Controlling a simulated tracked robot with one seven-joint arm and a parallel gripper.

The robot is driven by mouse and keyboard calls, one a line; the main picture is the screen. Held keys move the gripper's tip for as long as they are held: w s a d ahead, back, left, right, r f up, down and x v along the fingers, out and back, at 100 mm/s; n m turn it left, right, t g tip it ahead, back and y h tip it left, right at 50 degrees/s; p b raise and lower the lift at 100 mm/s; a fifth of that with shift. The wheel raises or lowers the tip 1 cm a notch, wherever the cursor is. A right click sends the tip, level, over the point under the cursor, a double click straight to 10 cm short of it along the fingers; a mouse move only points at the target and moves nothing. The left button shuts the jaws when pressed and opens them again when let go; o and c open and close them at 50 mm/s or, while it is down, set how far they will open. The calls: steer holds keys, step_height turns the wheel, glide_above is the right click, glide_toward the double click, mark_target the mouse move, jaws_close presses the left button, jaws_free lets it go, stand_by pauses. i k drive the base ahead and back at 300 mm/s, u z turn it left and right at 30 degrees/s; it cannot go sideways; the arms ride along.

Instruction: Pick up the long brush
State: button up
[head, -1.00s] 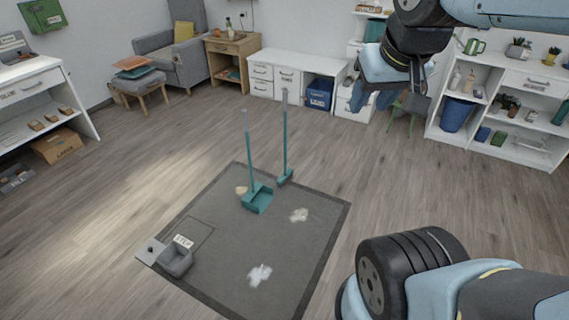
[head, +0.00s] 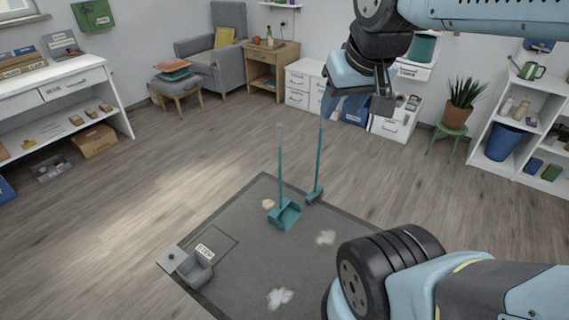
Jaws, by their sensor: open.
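The long brush (head: 318,160) stands upright on the dark mat, with a teal handle and a small teal head (head: 314,195) at the mat's far edge. The top of its handle meets the outline of my gripper, so its tip is hard to make out. My gripper (head: 358,108) hangs in the upper right of the head view, open and empty. It overlaps the handle top only in the picture; I see no contact and cannot judge the depth between them. A teal long-handled dustpan (head: 285,215) stands just left of the brush.
A plant on a green stool (head: 453,130) and a white shelf (head: 530,110) stand right. Wooden floor (head: 180,150) is clear to the left.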

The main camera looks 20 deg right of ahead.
mark_target(318, 191)
steer(key=u, duration=0.3)
steer(key=i, duration=1.9)
steer(key=z, duration=0.35)
